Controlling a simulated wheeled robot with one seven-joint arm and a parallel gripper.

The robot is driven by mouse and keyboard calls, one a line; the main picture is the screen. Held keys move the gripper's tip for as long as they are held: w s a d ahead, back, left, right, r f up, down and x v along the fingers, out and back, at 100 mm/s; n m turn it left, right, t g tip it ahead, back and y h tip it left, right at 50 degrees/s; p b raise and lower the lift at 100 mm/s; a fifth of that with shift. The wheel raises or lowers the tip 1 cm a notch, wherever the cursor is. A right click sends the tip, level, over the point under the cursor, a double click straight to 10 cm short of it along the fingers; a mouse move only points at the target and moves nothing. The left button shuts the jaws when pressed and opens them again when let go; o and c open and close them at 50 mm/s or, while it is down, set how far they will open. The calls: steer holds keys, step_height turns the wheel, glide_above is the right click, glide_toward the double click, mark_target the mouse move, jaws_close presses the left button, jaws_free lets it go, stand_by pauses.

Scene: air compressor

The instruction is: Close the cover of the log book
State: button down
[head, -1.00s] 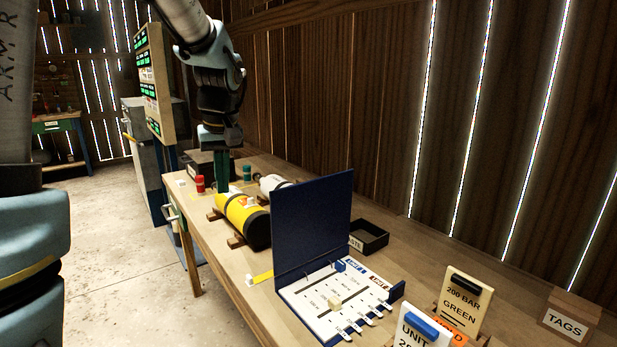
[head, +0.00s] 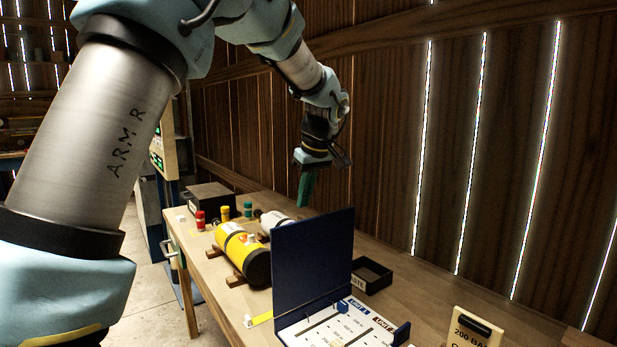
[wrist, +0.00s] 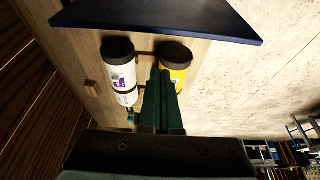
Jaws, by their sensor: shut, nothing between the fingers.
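The log book lies on the workbench with its dark blue cover (head: 312,258) standing upright, hinged at the left side of its white board page (head: 345,322). The cover also shows in the wrist view (wrist: 160,18) as a blue panel at the top. My gripper (head: 304,203) hangs above the bench, behind the cover and near the white cylinder, apart from the cover. Its green fingers (wrist: 160,75) are together with nothing between them. The lower part of the page is cut off by the head view's bottom edge.
A yellow cylinder (head: 238,248) and a white cylinder (head: 272,219) lie on wooden cradles behind the cover. A black tray (head: 371,277) stands right of it. A 200 BAR tag holder (head: 473,330) is at front right. Red, yellow and green caps stand further back.

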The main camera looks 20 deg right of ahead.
steer(key=shift+s+d+f+p, duration=0.15)
steer(key=shift+s+f+p, duration=0.3)
steer(key=shift+s+f, duration=0.25)
steer(key=shift+s+d+f+p, duration=0.1)
steer(key=shift+s+f+p, duration=0.4)
steer(key=shift+s, duration=0.3)
